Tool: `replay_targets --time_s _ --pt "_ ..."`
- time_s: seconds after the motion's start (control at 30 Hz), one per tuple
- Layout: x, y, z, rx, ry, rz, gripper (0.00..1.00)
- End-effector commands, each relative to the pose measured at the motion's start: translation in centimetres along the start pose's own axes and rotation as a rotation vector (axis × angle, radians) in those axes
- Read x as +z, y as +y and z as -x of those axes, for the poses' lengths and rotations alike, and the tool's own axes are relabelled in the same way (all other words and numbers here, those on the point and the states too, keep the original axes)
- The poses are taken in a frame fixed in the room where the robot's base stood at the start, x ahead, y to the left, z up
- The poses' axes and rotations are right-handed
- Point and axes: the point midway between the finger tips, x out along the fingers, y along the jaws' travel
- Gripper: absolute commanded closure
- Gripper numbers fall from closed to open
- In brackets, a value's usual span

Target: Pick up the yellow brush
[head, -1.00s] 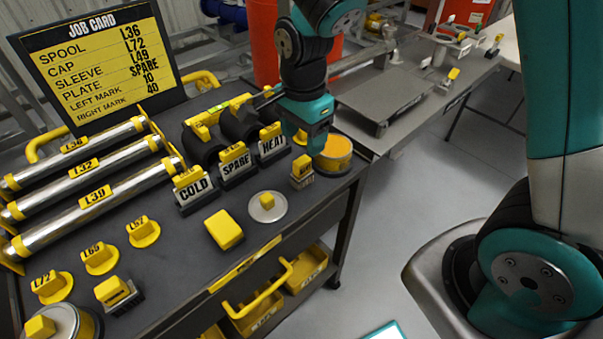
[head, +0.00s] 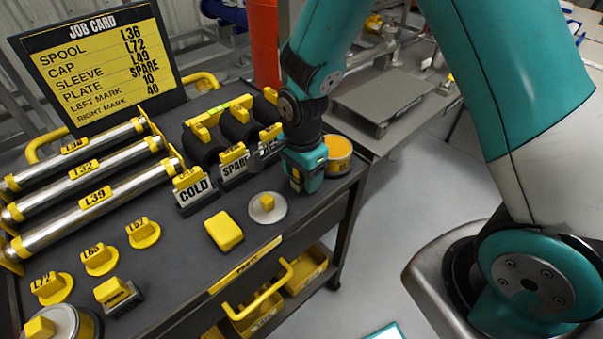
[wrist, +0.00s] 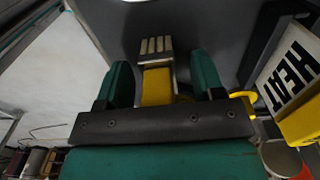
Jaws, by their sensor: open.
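In the wrist view, a yellow block-like handle with a pale, ribbed end (wrist: 157,86) stands between my fingers; it looks like the yellow brush. My gripper (wrist: 162,84) is open, with one teal finger on each side of it and gaps visible. In the head view my gripper (head: 304,178) is low over the right end of the dark cart top, between the plate signs and the orange-topped tin. It hides the brush there.
The COLD sign (head: 194,188) and SPARE sign (head: 233,167) stand left of my gripper; the HEAT sign (wrist: 292,75) is close by in the wrist view. The orange-topped tin (head: 338,154) is just right. A round grey lid (head: 267,208) and yellow block (head: 223,231) lie nearer the front.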

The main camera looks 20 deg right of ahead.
Motion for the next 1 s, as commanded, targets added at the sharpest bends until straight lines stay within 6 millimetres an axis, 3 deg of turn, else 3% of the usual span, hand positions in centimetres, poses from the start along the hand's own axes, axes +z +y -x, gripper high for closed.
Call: replay_targets --time_s 0.03,0.27,0.57,0.73,0.87,1.0 --pt "0.0 0.0 0.0 0.000 0.000 0.000 0.41" --pt "0.0 0.0 0.0 0.000 0.000 0.000 0.93" --pt "0.0 0.0 0.2 -0.001 0.000 0.000 0.93" --pt "0.0 -0.1 1.4 -0.003 0.000 0.000 0.93" --pt "0.0 -0.2 3.9 -0.008 0.000 0.000 0.93" --pt "0.0 -0.2 8.2 -0.010 0.000 0.000 0.93"
